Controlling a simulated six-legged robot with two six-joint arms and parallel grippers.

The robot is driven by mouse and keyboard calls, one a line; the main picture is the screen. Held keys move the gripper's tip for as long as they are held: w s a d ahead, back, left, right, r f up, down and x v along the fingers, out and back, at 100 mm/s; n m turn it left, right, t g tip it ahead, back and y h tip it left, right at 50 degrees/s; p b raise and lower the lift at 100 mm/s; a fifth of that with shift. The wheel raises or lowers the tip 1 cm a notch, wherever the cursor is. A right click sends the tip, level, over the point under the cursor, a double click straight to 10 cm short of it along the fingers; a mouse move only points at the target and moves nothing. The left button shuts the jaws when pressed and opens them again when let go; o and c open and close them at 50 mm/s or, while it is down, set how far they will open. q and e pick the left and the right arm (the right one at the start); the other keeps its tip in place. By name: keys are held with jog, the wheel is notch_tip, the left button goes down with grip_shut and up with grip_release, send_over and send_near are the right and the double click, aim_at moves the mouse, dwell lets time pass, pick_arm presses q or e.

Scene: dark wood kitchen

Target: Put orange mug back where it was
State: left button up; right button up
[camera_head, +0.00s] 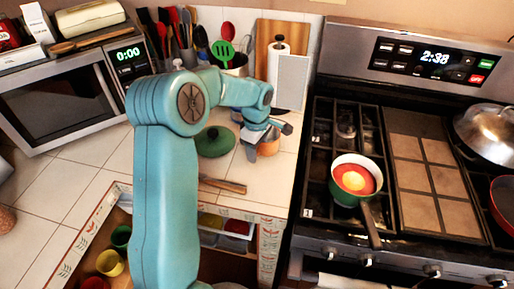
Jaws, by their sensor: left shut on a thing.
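The orange mug (269,147) is on the white tiled counter, near its right end by the stove. My left gripper (258,138) is over it and shut on it. The gripper and my left arm hide part of the mug, and I cannot tell whether it touches the counter. My right gripper is not in view.
A dark green lid (214,142) and a wooden-handled utensil (222,185) lie left of the mug. A paper towel roll (278,62) stands behind. Open drawers below hold colored cups (110,262).

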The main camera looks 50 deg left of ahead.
pick_arm(q)
jog(key=o, duration=1.4)
jog(key=shift+f, duration=0.15)
jog(key=shift+c, duration=0.2)
jog(key=shift+r, duration=0.65)
notch_tip(320, 180, up, 11)
jog(key=shift+s, duration=0.2)
